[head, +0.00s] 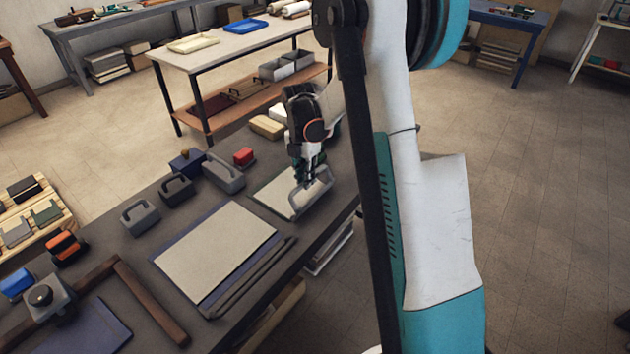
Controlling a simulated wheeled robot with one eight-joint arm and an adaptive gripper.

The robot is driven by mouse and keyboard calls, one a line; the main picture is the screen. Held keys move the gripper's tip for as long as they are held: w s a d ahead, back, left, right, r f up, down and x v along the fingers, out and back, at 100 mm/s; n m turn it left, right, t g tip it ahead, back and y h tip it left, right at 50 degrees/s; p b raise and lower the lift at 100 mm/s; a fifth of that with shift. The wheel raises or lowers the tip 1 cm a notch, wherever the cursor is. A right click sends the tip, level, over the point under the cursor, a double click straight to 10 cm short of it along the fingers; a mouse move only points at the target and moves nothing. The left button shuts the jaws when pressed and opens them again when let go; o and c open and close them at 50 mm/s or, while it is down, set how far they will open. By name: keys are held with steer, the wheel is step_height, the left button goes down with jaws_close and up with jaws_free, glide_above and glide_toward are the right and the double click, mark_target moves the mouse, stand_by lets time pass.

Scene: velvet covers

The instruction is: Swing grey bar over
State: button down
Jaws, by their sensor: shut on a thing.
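My gripper (308,178) points down over the far right part of the dark table and is shut on a grey bar (318,197) shaped like a loop or handle. The bar is at the right end of a pale sheet with a green edge (272,196), near the table's front edge. The fingers hide part of the bar, and I cannot tell whether it touches the sheet. A larger pale sheet on a blue one (217,252) lies flat to the left, with long dark grey strips (248,279) along its front side.
Brown wooden bars (150,303) and a grey knobbed block (48,298) are at the near left. A white-topped bench (230,45) stands behind.

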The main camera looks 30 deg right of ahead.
mark_target(287, 191)
steer(key=w, duration=0.1)
steer(key=w+a+f, duration=0.1)
steer(key=w, duration=0.2)
steer(key=shift+w+a+f, duration=0.25)
steer(key=shift+a+f, duration=0.05)
steer(key=shift+f, duration=0.1)
steer(key=shift+w+a+f+b, duration=0.25)
steer(key=shift+w+f+b, duration=0.1)
steer(key=shift+w+f, duration=0.3)
steer(key=shift+w+a+f+b, duration=0.2)
steer(key=shift+w+f+b, duration=0.15)
steer(key=shift+w+f, duration=0.25)
steer(key=shift+w+a+f+g+h, duration=0.15)
steer(key=shift+w+f+g+h, duration=0.15)
steer(key=shift+w+f+g, duration=0.15)
steer(key=shift+a+f+g+b, duration=0.15)
steer(key=shift+f+g+b, duration=0.45)
steer(key=shift+g, duration=0.25)
steer(key=c, duration=1.9)
jaws_free()
steer(key=shift+w, duration=0.1)
steer(key=o, duration=0.3)
steer(key=shift+w+a+f, duration=0.15)
steer(key=shift+w+f, duration=0.15)
steer(key=shift+s+r, duration=0.1)
